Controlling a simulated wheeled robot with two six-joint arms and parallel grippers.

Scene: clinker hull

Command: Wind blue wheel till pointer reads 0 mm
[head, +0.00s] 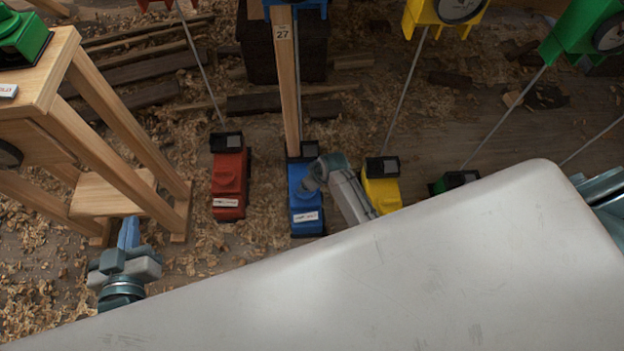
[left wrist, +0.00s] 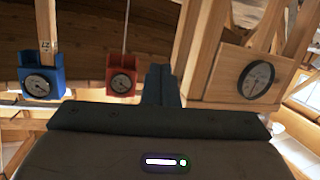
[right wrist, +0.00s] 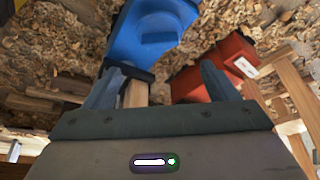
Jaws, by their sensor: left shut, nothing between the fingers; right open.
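The blue floor unit (head: 305,205) stands at the foot of a wooden post (head: 287,90) tagged 27. It shows close up in the right wrist view (right wrist: 150,35), with a raised round part on its face. I cannot tell whether that part is the wheel. A blue box with a round dial (left wrist: 40,84) shows in the left wrist view; its pointer is too small to read. My right gripper (right wrist: 160,72) is open, its fingers apart beneath the blue unit in the picture. My left gripper (head: 129,232) is shut and empty, left of the red unit.
Red (head: 229,185) and yellow (head: 381,188) units stand either side of the blue one. A wooden stand (head: 125,120) is at left. Thin rods run up from the units. Shavings cover the floor. My pale body part hides the lower right.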

